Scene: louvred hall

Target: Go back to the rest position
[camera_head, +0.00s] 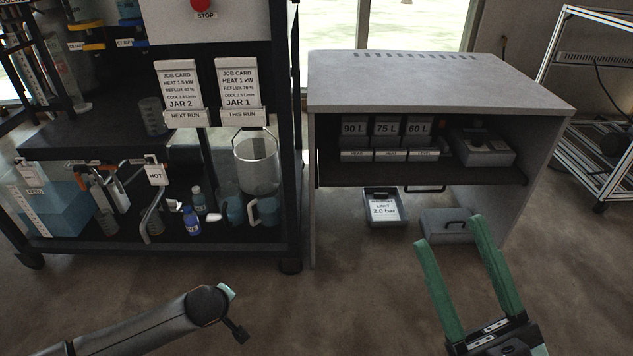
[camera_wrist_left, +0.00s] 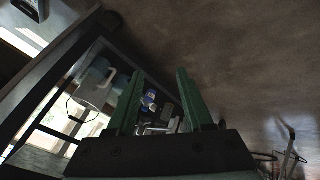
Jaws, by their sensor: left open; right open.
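My right gripper (camera_head: 449,231) is at the lower right of the head view, its two green fingers spread wide with nothing between them. It shows in front of the grey cabinet. My left arm (camera_head: 150,325) comes in from the lower left, and its gripper can hardly be made out there. In the left wrist view my left gripper (camera_wrist_left: 160,72) has its two green fingers apart. No object is held between them; the rack's lower shelf with a blue bottle (camera_wrist_left: 150,98) shows beyond.
A black rack with job cards (camera_head: 239,88) and a glass jar (camera_head: 257,165) stands at the left. The grey cabinet (camera_head: 435,80) stands at the right, with a labelled tray (camera_head: 383,207) and a grey box (camera_head: 447,226) low down. Bare floor (camera_head: 330,310) lies between my arms.

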